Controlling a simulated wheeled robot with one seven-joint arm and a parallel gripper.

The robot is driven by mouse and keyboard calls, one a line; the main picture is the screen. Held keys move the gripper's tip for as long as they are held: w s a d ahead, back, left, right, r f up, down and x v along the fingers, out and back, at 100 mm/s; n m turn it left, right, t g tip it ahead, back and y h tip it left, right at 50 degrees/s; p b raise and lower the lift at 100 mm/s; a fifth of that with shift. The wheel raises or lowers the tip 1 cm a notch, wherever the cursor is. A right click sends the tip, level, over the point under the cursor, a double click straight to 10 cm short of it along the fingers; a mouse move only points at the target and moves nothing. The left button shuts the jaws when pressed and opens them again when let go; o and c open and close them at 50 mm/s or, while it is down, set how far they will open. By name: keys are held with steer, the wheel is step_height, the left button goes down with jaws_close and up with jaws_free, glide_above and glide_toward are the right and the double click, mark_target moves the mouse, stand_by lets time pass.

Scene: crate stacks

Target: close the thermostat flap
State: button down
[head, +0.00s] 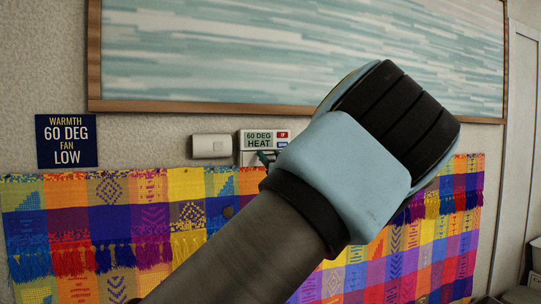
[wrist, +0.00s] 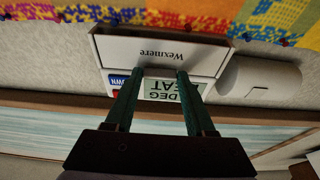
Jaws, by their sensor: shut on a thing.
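The thermostat (head: 280,134) is a white wall box with a display reading "60 DEG HEAT" and red and blue buttons. In the wrist view it is upside down, with its display (wrist: 161,90) between my fingers. The thermostat flap (wrist: 125,50) is a white panel marked "Wexmere" on the lower side of the box; its exact angle is hard to judge. My gripper (wrist: 161,72) has its two green fingertips at the flap's edge, shut on it. In the head view my gripper (head: 267,157) is mostly behind my arm, which also hides part of the thermostat.
A white cylindrical fixture (head: 211,146) is on the wall just left of the thermostat. A dark blue sign (head: 67,140) reads "WARMTH 60 DEG FAN LOW". A wood-framed picture (head: 200,107) hangs above. A colourful woven cloth (head: 120,220) hangs close below.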

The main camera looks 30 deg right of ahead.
steer(key=shift+c, duration=1.2)
jaws_free()
steer(key=b+v, duration=0.4)
steer(key=v, duration=0.6)
steer(key=shift+s+b, duration=0.3)
steer(key=shift+s, duration=0.05)
steer(key=shift+f, duration=0.15)
steer(key=shift+a, duration=0.1)
